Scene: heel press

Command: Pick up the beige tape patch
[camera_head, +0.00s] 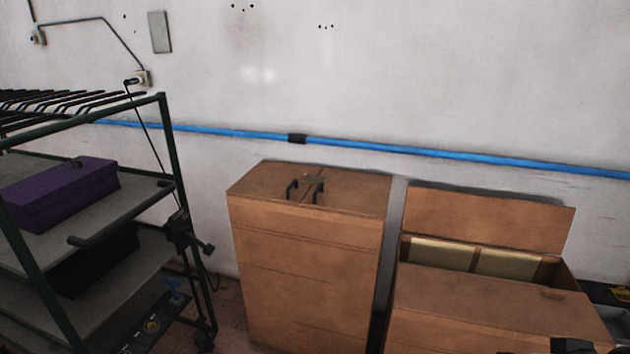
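Two pale beige panels (445,254) show inside the open slot behind that panel, under a raised lid (490,222). I cannot make out my gripper in this view. Dark shapes (572,345) at the bottom right edge are cut off, and I cannot tell what they are.
A closed brown cabinet (305,265) with black handles (304,190) stands left of the open one, with a narrow gap between. A green-framed shelf rack (170,150) at the left holds a purple box (62,193). A blue pipe (400,149) runs along the white wall behind.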

